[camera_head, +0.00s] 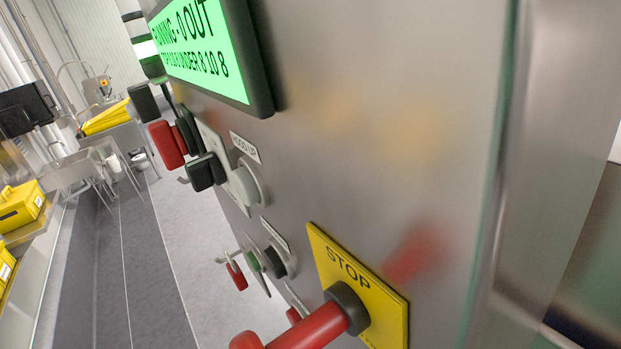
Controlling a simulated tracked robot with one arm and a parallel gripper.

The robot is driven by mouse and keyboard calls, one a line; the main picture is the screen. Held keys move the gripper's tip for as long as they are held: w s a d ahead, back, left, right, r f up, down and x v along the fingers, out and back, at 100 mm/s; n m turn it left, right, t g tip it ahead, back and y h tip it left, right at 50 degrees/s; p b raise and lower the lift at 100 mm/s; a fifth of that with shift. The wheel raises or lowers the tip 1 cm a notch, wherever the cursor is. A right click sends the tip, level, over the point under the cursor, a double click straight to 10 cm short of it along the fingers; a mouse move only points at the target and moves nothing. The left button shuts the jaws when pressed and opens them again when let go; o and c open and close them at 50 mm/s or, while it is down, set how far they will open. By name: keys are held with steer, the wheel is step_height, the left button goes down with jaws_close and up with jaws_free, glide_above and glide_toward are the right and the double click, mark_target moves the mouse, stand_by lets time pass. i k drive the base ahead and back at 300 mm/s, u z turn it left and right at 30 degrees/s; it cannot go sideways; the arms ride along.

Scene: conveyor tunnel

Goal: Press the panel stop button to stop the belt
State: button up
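The stop button (318,326) sticks out of a yellow plate (335,268) marked STOP, at the bottom of the steel control panel. It has a red stem in a black collar, and its red head is cut by the bottom edge. I see the panel very obliquely from close by. A lit green display (205,45) at the top has black text, partly cut, that seems to read "RUNNING - 0 OUT". My gripper is not in view, and nothing visible touches the stop button. The belt cannot be identified.
Other controls jut out beside the button: a grey knob (246,184), a black knob (204,172), a red block (167,145) and a small red tag (237,276). Yellow cases (20,205) stand at far left. Grey floor (110,260) lies open left of the panel.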

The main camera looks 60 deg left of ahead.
mark_target(292, 314)
steer(key=z, duration=0.05)
steer(key=k, duration=0.5)
steer(key=z, duration=0.85)
steer(key=i, duration=0.3)
steer(key=u, duration=1.9)
